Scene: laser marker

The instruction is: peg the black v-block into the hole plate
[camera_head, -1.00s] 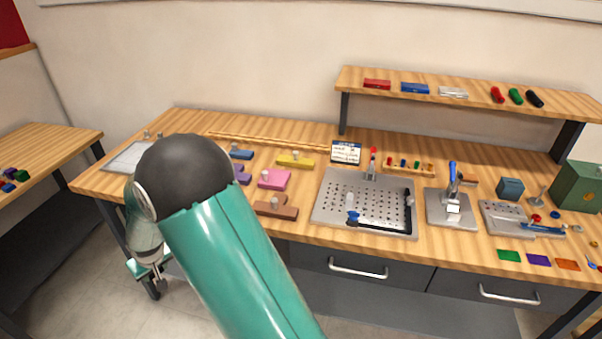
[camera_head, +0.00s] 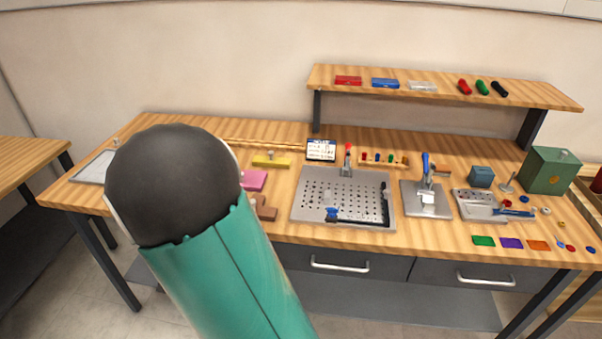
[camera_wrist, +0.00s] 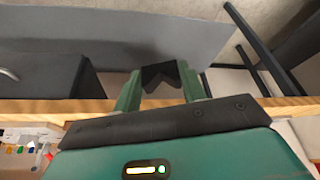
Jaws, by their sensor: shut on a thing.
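The black v-block (camera_wrist: 162,74) shows in the wrist view, held between the two green fingers of my gripper (camera_wrist: 160,88). Its V-shaped notch is visible. My gripper is shut on it, with the bench edge below it in that picture. In the head view my own arm hides the gripper and the v-block. The hole plate (camera_head: 343,216) is a grey plate with rows of holes at the middle of the bench. A blue-knobbed part and a red-topped clamp (camera_head: 347,162) stand at it, and a dark bar lies along its right side.
Pink (camera_head: 254,180), yellow (camera_head: 271,161) and brown (camera_head: 266,209) pieces lie left of the plate. A press-like tool with a blue handle (camera_head: 426,165) stands to its right. A raised shelf (camera_head: 440,92) runs behind. Drawers (camera_head: 340,265) are below the bench.

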